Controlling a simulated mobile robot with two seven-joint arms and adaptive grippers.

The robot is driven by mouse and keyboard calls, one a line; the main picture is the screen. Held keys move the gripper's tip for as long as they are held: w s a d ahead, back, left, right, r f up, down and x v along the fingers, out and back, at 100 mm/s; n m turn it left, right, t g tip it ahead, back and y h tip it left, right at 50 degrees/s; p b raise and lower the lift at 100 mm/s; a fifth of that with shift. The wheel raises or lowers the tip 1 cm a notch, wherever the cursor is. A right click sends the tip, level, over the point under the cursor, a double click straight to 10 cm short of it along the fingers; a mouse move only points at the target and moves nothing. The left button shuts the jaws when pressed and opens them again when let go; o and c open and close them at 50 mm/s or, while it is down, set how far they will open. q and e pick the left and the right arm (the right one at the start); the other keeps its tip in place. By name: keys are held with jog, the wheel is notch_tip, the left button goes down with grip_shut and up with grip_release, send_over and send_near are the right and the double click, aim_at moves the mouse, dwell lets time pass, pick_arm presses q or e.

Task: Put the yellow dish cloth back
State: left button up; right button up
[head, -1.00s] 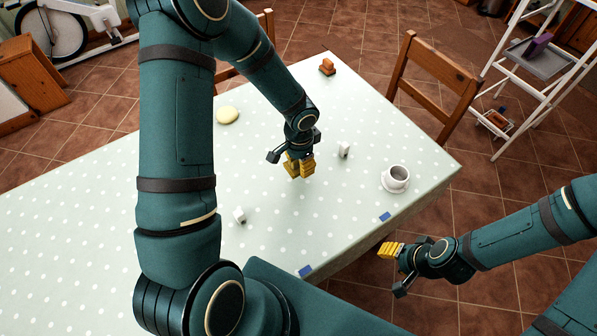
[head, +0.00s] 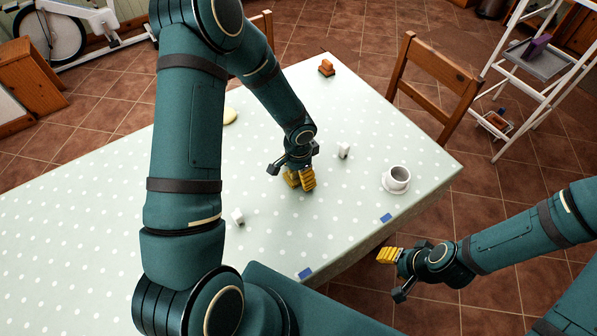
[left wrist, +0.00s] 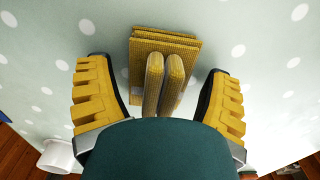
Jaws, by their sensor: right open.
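The yellow dish cloth (left wrist: 165,40) lies folded on the dotted tablecloth in the left wrist view, with two thick folds sticking up toward the camera. My left gripper (left wrist: 160,100) is open, with one finger on each side of the cloth and a narrow gap to it on both sides. In the head view my left gripper (head: 300,180) is low over the middle of the table, and the cloth cannot be told apart from its yellow fingers there. My right gripper (head: 388,272) is open and empty, off the table's front edge.
A cup (head: 397,178) on a saucer (head: 391,189) stands at the right. Small white objects (head: 344,150) (head: 238,216) stand on either side of my left gripper. A pale yellow round thing (head: 230,116) is partly behind my arm. An orange-brown object (head: 327,68) is at the far end.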

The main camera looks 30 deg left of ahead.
pick_arm(q)
jog(key=shift+r, duration=0.2)
notch_tip(320, 180, up, 11)
jog(key=p, duration=0.3)
jog(key=shift+r, duration=0.5)
